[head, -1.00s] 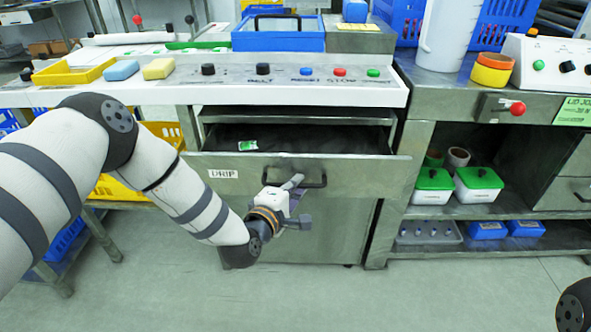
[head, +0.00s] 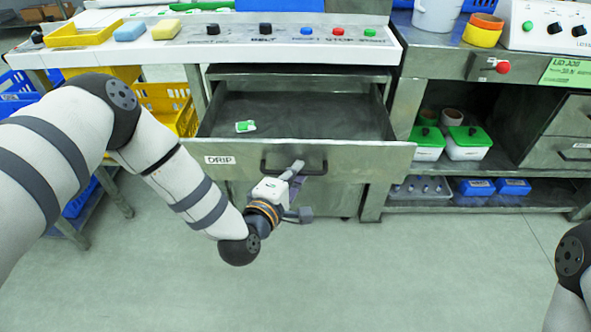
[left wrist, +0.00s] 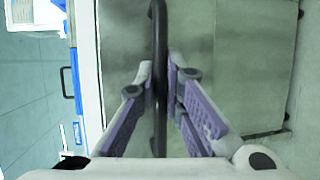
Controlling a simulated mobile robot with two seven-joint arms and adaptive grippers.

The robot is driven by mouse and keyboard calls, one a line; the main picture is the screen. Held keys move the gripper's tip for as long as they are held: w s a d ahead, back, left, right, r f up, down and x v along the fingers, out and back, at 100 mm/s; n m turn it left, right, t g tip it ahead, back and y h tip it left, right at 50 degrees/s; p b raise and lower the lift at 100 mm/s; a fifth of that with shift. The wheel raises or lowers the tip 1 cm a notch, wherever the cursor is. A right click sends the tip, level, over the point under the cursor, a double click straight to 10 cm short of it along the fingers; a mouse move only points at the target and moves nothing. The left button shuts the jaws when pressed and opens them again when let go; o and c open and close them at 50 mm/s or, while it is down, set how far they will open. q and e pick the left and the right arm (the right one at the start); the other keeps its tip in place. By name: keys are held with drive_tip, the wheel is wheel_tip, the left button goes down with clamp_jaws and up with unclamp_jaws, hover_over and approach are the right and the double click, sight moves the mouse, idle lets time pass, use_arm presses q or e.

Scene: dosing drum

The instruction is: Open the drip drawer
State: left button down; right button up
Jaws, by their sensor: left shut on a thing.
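The grey metal drip drawer (head: 345,157) is pulled out from under the control panel, with its inside showing from above. A white label reading DRIP (head: 219,160) is on the left of its front. A small green and white item (head: 245,126) lies on the drawer floor. My left gripper (head: 292,178) is shut on the drawer's dark bar handle (head: 310,171). In the left wrist view the handle (left wrist: 160,50) runs between the two fingers of the gripper (left wrist: 160,85). My right gripper is out of view; only part of my right arm shows at the right edge.
Above the drawer is a white panel (head: 270,52) with several knobs and buttons. A shelf unit at the right holds green-lidded containers (head: 466,143) and blue boxes (head: 477,187). Yellow crates (head: 165,105) stand at the left. The floor (head: 370,275) in front is clear.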

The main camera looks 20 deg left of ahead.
use_arm(q)
drive_tip(key=c, duration=2)
unclamp_jaws()
drive_tip(key=shift+o, duration=0.2)
drive_tip(key=v, duration=1.2)
